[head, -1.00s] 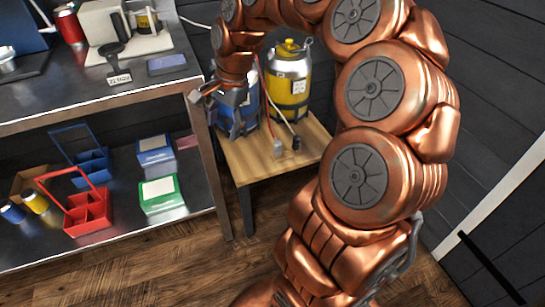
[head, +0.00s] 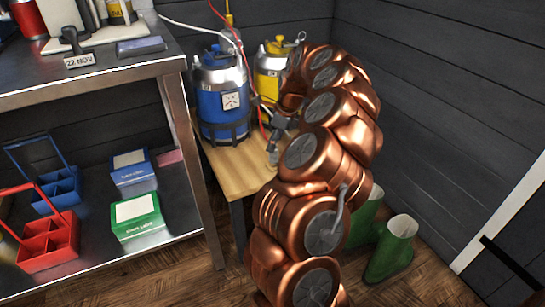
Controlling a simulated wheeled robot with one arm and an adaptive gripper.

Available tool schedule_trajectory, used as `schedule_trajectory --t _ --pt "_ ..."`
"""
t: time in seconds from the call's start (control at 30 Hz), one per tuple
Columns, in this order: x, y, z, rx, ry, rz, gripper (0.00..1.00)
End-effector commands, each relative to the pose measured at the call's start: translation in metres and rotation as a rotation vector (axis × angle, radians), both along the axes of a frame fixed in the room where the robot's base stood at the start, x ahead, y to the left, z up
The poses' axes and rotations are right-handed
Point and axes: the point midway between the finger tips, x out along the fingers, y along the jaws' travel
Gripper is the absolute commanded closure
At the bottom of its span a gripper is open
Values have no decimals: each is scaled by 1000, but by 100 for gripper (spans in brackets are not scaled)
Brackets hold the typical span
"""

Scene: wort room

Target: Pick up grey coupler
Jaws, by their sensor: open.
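My gripper (head: 273,147) is over the right part of a small wooden table (head: 237,173), partly hidden behind my copper arm. Its grey fingers point down near the tabletop, and it is open. A red hose (head: 252,90) runs down from above, past the kegs, to the gripper area. The grey coupler cannot be made out clearly now; my gripper and arm cover the spot by the hose ends. A blue keg (head: 222,98) stands on the table, left of my gripper. A yellow keg (head: 268,68) stands behind it.
A metal shelf unit (head: 182,110) stands close on the left. Its lower shelf holds a red carrier (head: 50,240), a blue carrier (head: 60,188), a blue box (head: 131,168) and a green box (head: 137,215). Green boots (head: 390,250) stand on the floor at right.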

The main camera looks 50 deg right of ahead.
Motion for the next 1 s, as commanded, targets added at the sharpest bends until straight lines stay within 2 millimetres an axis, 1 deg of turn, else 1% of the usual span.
schedule_trajectory --t 0.03,0.17,0.27,0.4,0.53,0.63,0.8,0.87,1.0 --pt "1 1 -6 2 1 1 36" --pt "2 2 -13 1 0 1 36" --pt "3 2 -22 0 1 2 36" --pt "7 2 -42 1 0 3 36" --pt "10 4 -56 2 1 3 36" --pt "11 4 -60 0 0 2 36" --pt "12 4 -59 1 -1 2 36" --pt "12 4 -59 1 -1 2 42" --pt "12 4 -59 1 -1 2 56"
